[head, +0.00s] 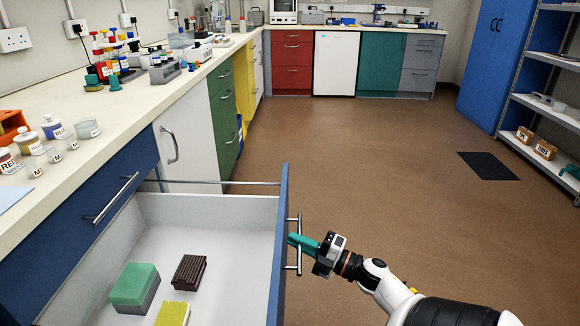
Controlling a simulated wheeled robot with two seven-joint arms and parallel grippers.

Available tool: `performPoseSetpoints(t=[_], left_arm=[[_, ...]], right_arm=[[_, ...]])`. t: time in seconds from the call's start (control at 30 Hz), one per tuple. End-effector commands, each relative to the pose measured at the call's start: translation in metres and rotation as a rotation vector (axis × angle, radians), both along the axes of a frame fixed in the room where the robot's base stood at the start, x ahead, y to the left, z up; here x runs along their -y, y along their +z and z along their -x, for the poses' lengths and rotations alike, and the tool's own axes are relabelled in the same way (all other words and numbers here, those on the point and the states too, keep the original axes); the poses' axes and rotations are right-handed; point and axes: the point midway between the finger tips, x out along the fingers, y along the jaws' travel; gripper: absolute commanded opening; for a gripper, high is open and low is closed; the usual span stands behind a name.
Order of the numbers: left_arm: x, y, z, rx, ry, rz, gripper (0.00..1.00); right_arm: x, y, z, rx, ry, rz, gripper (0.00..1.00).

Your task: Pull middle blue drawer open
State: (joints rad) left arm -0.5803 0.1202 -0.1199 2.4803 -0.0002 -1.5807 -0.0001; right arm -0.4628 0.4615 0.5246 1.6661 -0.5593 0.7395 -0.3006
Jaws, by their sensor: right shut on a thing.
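The middle blue drawer shows in the head view, pulled far out from the cabinet, with its blue front (279,255) seen nearly edge-on. Its bar handle (298,262) stands upright in the picture on the outer side of the front. My right gripper (299,242), with teal fingers, comes in from the right and is shut on this handle. Inside the drawer are a green-topped box (136,284), a dark brown rack (188,271) and a yellow block (173,314). My left gripper is not in view.
The closed blue drawer above (80,215) has its own handle (115,198). The white bench top (110,125) carries labelled jars, bottles and an orange holder at the left. A blue cabinet (490,55) and shelves stand at far right.

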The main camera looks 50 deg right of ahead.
Motion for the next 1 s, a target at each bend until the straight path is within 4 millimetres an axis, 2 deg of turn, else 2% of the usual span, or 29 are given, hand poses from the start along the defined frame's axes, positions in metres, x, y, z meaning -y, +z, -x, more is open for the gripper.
performPoseSetpoints(t=[0.33,0.37,0.47,0.8,0.87,1.0], left_arm=[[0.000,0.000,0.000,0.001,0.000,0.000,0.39],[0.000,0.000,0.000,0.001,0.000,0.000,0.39],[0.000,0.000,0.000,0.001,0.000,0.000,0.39],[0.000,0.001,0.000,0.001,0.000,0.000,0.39],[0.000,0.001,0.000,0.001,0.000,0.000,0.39],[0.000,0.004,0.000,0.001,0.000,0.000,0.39]], right_arm=[[0.001,0.000,0.000,0.000,-0.001,0.000,0.00],[0.001,0.000,0.000,0.000,-0.001,0.000,0.15],[0.001,0.000,0.000,0.000,-0.001,0.000,0.32],[0.001,-0.001,0.003,-0.001,-0.002,-0.001,0.33],[0.003,-0.002,0.008,-0.003,-0.002,-0.002,0.33],[0.009,-0.006,0.031,-0.004,-0.002,0.000,0.33]])
